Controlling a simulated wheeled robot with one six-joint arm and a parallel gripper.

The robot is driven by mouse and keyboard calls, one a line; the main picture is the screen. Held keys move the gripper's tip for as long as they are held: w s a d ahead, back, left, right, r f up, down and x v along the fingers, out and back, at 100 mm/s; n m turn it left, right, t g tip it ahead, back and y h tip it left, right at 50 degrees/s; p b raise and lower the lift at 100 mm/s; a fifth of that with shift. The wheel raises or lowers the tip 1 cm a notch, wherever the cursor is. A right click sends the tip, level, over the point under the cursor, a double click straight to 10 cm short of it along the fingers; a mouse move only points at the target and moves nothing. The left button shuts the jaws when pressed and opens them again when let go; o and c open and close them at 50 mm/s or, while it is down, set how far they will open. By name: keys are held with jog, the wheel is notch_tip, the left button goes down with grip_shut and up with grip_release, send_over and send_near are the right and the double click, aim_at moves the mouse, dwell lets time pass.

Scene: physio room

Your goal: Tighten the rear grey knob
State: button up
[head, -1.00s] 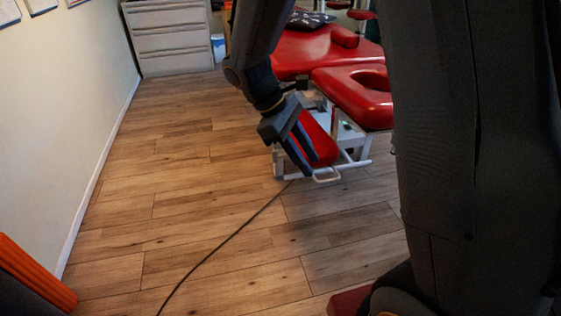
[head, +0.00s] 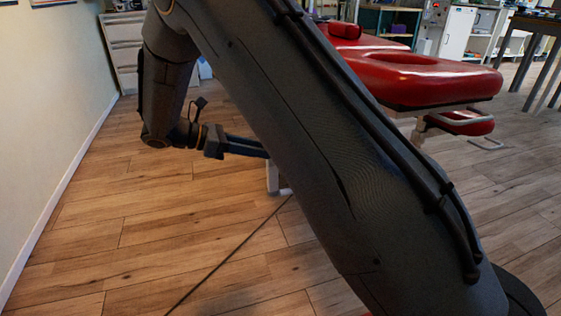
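The red treatment table (head: 420,78) stands beyond my arm, with a face hole in its near section. Part of its white frame (head: 272,178) shows low, left of my arm. I cannot make out the rear grey knob; my arm hides much of the table's underside. My gripper (head: 248,147) points right toward the table's near end, beside the frame. Its fingers show nearly edge-on and their tips pass behind my own arm link, so their opening and any contact are hidden.
A dark cable (head: 232,252) runs across the wooden floor (head: 110,235) toward the table. A grey drawer cabinet (head: 124,45) stands at the back left by the wall. A dark table (head: 535,28) and white cabinets (head: 455,30) stand at the back right. The left floor is clear.

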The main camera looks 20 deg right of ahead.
jog(key=b+x, duration=0.3)
jog(key=x, duration=0.4)
jog(key=shift+s+d+f, duration=0.1)
jog(key=shift+d+f, duration=0.15)
jog(key=shift+d, duration=0.1)
grip_shut()
